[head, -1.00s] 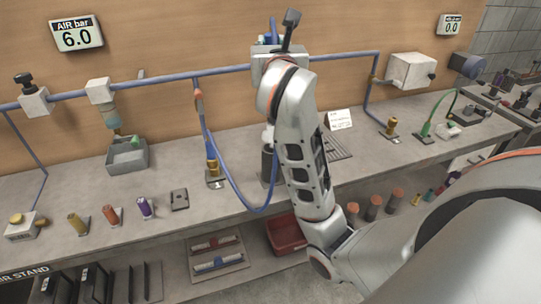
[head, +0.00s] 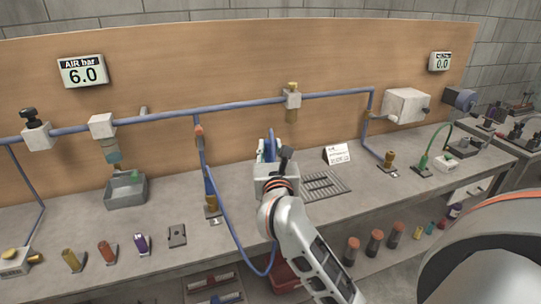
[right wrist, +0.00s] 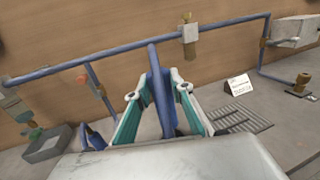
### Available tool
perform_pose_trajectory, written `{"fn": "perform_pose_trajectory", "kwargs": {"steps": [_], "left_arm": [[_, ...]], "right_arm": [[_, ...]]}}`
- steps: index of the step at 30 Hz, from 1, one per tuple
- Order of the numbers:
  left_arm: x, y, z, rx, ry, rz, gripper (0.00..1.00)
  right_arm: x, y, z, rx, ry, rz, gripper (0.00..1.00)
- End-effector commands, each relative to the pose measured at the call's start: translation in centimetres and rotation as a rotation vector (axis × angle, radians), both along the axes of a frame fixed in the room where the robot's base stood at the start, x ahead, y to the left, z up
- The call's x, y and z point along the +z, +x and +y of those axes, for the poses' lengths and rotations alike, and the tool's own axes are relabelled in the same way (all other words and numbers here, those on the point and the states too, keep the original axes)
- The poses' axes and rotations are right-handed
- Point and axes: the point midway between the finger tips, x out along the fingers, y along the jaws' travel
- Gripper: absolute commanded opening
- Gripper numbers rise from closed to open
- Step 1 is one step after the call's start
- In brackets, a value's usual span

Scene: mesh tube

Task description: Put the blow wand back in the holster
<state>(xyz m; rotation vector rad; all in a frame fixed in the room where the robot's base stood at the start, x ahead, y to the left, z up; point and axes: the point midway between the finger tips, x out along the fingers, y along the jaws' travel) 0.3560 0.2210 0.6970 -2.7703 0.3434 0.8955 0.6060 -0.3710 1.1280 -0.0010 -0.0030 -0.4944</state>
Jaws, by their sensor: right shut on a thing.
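My right gripper (head: 269,155) is shut on the blue blow wand (head: 268,145), above the middle of the bench and below the wall pipe. In the right wrist view the wand (right wrist: 161,88) stands roughly upright between the two teal-lined fingers of the gripper (right wrist: 159,94). A blue hose (head: 233,238) hangs in a loop from the pipe drop on the left to under my right arm. The wand's lower end is hidden by the gripper body. I cannot make out the holster; my arm covers part of the bench there. My left gripper is not in view.
The blue wall pipe (head: 235,106) with a brass-ended fitting (head: 292,96) runs behind the gripper. A grey bin (head: 126,190) and brass coupling (head: 211,195) stand left. Several coloured fittings line the front edge.

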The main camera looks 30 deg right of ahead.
Motion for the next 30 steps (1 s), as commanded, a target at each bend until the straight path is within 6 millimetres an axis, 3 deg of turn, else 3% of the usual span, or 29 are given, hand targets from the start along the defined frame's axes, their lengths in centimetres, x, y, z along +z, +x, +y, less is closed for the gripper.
{"fn": "perform_pose_trajectory", "kwargs": {"steps": [5, 15, 16, 18, 30], "left_arm": [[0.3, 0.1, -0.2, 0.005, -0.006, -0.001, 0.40], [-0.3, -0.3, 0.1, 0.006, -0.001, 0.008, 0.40], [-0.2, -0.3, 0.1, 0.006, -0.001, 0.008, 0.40], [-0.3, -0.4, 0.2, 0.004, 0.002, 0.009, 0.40], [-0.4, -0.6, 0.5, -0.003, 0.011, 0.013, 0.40]], "right_arm": [[-2.0, 0.0, 0.0, 0.000, -0.001, 0.002, 0.00], [-2.3, 0.0, 0.0, 0.000, 0.000, -0.001, 0.00], [-2.3, 0.0, 0.0, 0.000, 0.000, 0.001, 0.27], [-2.3, 0.0, 0.0, 0.000, 0.000, 0.001, 0.38], [-2.2, -0.2, 0.2, 0.001, 0.000, 0.001, 0.38]]}}
